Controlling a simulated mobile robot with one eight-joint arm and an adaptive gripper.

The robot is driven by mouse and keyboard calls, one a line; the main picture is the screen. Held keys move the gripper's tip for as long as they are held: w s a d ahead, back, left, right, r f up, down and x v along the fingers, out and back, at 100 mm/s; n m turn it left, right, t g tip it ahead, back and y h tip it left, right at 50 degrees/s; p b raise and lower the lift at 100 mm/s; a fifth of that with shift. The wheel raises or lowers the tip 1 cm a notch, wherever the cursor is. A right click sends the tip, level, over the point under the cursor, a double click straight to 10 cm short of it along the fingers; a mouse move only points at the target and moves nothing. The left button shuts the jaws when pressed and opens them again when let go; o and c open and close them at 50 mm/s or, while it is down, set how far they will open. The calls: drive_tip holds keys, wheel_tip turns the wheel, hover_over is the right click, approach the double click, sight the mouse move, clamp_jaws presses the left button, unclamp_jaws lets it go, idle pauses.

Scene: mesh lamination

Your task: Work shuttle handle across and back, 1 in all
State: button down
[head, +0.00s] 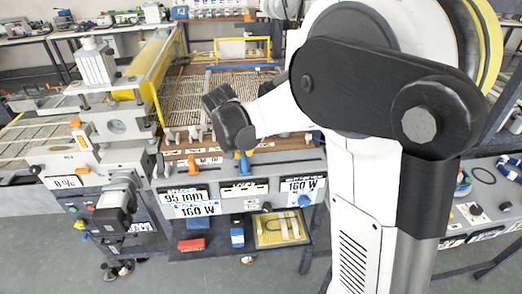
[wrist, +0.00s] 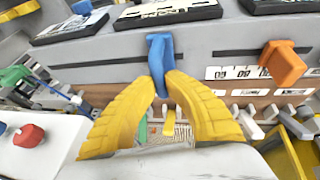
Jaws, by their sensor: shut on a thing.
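The blue handle (wrist: 157,58), which I take for the shuttle handle, rises from a long dark slot in the grey machine panel (wrist: 215,40). My gripper (wrist: 160,88) has its two yellow fingers closed around the handle's stem, with the wider blue head showing beyond the fingertips. In the head view, the blue handle (head: 246,167) shows small at the machine's front panel, beneath my black wrist.
An orange handle (wrist: 283,65) stands on the same panel, to the right in the wrist view. Display plates (head: 187,196) line the machine front. A wire mesh bed (head: 190,100) lies behind. A red button (wrist: 29,135) sits on a white box.

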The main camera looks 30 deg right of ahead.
drive_tip(key=shift+w+a, duration=0.15)
drive_tip(key=shift+a, duration=0.45)
drive_tip(key=c, duration=1.6)
unclamp_jaws()
drive_tip(key=shift+o, duration=1.1)
drive_tip(key=shift+w+a, duration=0.15)
drive_tip(key=shift+a, duration=0.05)
drive_tip(key=shift+d, duration=0.1)
drive_tip(key=v, duration=1.2)
